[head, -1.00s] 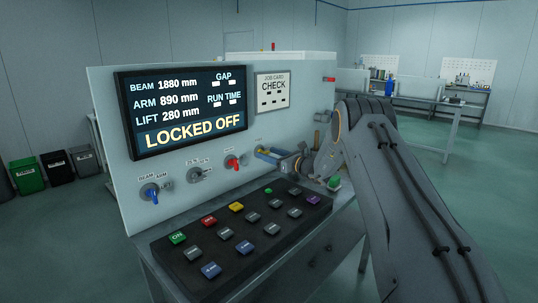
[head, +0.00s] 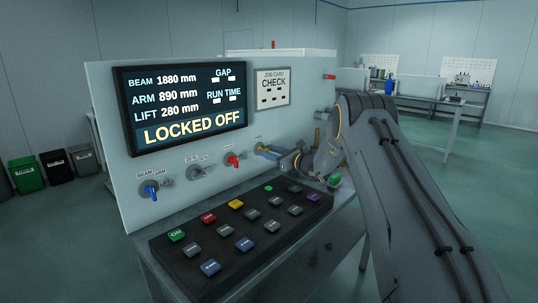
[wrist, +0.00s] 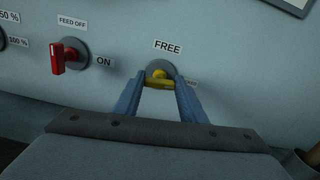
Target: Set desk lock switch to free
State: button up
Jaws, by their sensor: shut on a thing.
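The yellow switch (wrist: 160,82) is on the grey panel in the wrist view, on a round grey base. In the head view my gripper (head: 267,152) reaches the panel at the right end of the switch row; the switch is hard to make out there. The display (head: 185,108) reads LOCKED OFF.
A red feed switch (wrist: 62,55) with FEED OFF and ON labels is left of my gripper. A grey switch (head: 198,172) and a blue switch (head: 150,190) are farther left. A black button board (head: 240,225) lies below, with several coloured buttons.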

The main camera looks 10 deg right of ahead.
jog(key=n+b, duration=0.5)
jog(key=b, duration=0.2)
jog(key=n+b, duration=0.6)
jog(key=b, duration=0.2)
jog(key=n+b, duration=0.5)
jog(key=b, duration=0.3)
jog(key=shift+s+a+f+n, duration=0.1)
jog(key=shift+a+f+n, duration=0.05)
jog(key=shift+f+n, duration=0.2)
jog(key=shift+r+b, duration=0.1)
jog(key=shift+b, duration=0.2)
jog(key=o, duration=1.1)
jog(key=shift+c, duration=0.2)
jog(key=shift+p+v, duration=0.35)
jog(key=shift+v, duration=3.6)
jog(key=shift+r, duration=0.1)
